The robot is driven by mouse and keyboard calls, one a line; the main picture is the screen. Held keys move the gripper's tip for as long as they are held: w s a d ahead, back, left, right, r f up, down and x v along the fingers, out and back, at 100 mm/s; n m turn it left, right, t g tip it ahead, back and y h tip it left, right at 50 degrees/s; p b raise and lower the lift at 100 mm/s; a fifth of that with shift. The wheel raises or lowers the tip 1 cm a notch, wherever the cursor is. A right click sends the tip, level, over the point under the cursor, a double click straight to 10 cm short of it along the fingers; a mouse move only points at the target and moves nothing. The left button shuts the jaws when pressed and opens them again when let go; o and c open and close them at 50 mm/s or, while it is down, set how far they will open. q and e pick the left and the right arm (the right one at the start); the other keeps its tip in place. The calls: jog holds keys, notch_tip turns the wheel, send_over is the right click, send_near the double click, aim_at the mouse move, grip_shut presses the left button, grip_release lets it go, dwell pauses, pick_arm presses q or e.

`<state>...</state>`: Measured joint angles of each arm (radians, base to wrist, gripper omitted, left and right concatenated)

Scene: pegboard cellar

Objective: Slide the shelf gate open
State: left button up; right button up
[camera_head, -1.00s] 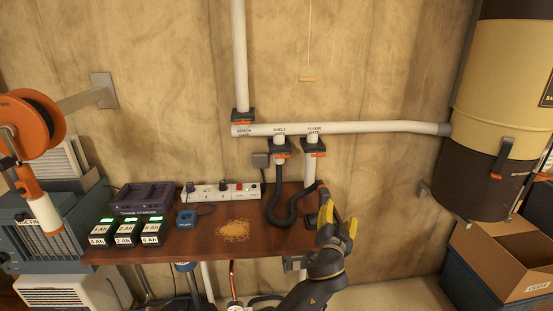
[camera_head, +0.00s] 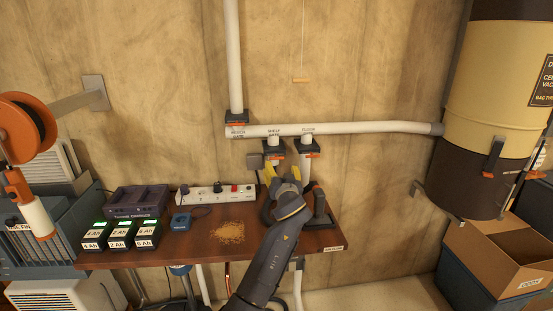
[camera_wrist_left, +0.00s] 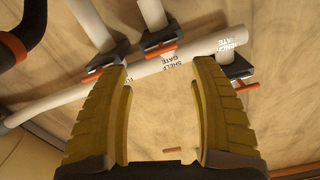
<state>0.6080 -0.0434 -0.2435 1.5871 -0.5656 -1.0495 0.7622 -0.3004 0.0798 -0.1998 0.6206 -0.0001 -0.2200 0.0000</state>
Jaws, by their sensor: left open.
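The shelf gate (camera_head: 274,147) is a dark block with an orange slide tab under the white horizontal pipe in the head view. My left gripper (camera_head: 283,172) is open and empty, just below and in front of this gate, with its yellow fingers pointing up. In the left wrist view, the shelf gate's orange tab (camera_wrist_left: 160,49) lies beyond the gap between the open fingers (camera_wrist_left: 158,72), and no finger visibly touches it. The printed "SHELF GATE" label shows on the pipe. My right gripper is in neither view.
The floor gate (camera_head: 308,146) sits close to the right, with a similar orange tab. Another gate (camera_head: 236,117) is at the upper left. The brown bench (camera_head: 190,248) holds a power strip (camera_head: 215,192), chargers and sawdust (camera_head: 228,231). A vacuum drum (camera_head: 495,110) hangs at right.

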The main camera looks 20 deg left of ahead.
aim_at(277, 157)
pick_arm(q)
jog(key=x, duration=1)
jog(key=shift+c, duration=0.2)
